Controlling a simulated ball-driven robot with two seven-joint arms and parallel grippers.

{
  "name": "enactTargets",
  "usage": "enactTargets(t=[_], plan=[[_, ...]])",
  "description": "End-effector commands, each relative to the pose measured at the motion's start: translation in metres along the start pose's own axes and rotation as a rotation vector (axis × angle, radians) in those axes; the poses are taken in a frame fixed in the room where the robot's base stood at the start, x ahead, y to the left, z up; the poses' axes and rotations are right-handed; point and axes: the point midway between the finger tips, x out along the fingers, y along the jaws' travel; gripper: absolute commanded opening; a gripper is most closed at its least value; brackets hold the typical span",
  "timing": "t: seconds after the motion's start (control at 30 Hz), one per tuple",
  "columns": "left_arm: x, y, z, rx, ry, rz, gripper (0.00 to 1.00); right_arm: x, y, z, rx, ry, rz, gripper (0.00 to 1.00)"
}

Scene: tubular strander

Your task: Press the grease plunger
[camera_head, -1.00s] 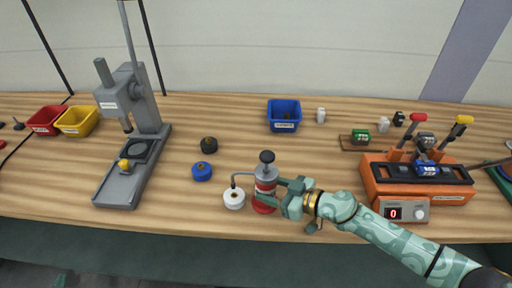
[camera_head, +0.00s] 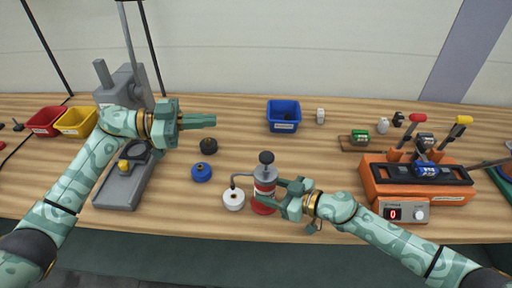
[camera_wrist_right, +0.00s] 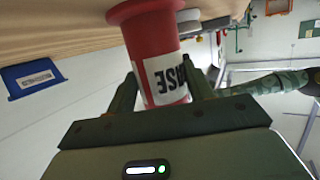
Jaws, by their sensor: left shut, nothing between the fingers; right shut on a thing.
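The grease dispenser (camera_head: 264,188) stands upright near the table's front edge. It has a red body with a grey top, and its black plunger knob (camera_head: 266,158) stands up above the top. Its spout reaches left over a white round part (camera_head: 233,200). My right gripper (camera_head: 284,195) is shut on the dispenser's body from the right; the right wrist view shows the red body (camera_wrist_right: 158,55) with its label between the fingers. My left gripper (camera_head: 214,121) is shut and empty, in the air up and left of the plunger, its fingers pointing right.
A blue part (camera_head: 201,172) and a black part (camera_head: 209,145) lie left of the dispenser. A blue bin (camera_head: 284,116) stands behind. A grey press (camera_head: 118,185) is partly hidden by my left arm. An orange machine (camera_head: 418,190) with levers stands right.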

Motion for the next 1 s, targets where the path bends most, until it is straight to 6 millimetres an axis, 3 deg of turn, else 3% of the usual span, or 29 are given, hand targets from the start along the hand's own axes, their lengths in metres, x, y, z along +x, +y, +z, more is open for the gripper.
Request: enactTargets(t=[0.2, 0.67, 0.77, 1.0], plan=[[0.016, 0.023, -0.010, -0.108, -0.187, 0.178, 0.00, -0.001, 0.001, 0.001, 0.000, -0.001, 0.003, 0.27], [0.022, 0.026, -0.009, -0.120, -0.199, 0.188, 0.00, -0.001, 0.001, 0.000, -0.001, -0.001, 0.003, 0.27], [0.034, 0.028, -0.007, -0.120, -0.198, 0.189, 0.00, -0.001, 0.001, 0.000, -0.001, -0.001, 0.003, 0.27], [0.082, 0.038, 0.001, -0.121, -0.195, 0.190, 0.00, -0.001, 0.002, 0.000, -0.001, -0.001, 0.003, 0.27]])
